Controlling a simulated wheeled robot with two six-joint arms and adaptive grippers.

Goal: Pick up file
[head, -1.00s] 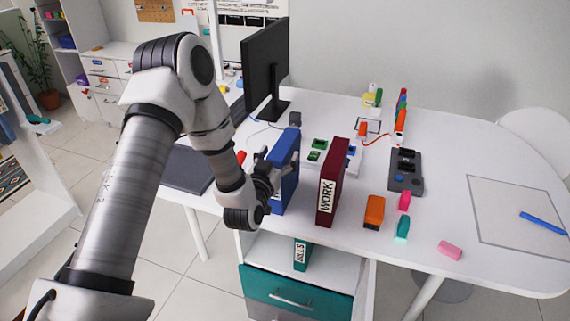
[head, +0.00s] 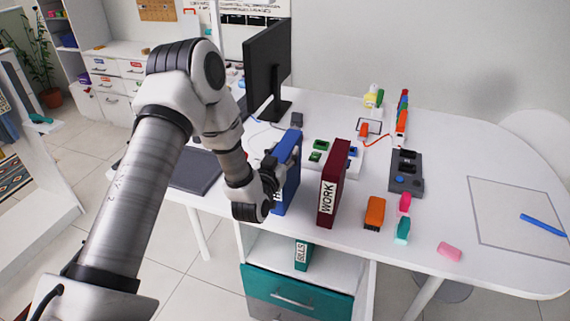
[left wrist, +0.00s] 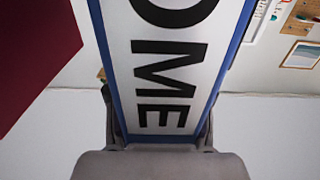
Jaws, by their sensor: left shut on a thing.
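A blue file (head: 291,172) stands upright on the white table near its front edge. Its white label shows the letters "OME" in the left wrist view (left wrist: 168,70). My left gripper (head: 272,174) is shut on this blue file, with its fingers on the two sides of the spine. The gripper hides part of the file's spine in the head view. A dark red file (head: 333,182) labelled "WORK" stands upright just to the right, apart from the gripper. A teal file (head: 303,254) labelled "BILLS" sits on the open shelf under the table. My right gripper is not in view.
A monitor (head: 266,68) and a dark laptop-like slab (head: 196,172) lie behind and left. An orange block (head: 374,212), pink and teal pieces and a grey device (head: 406,172) stand to the right. The table's right front is mostly clear.

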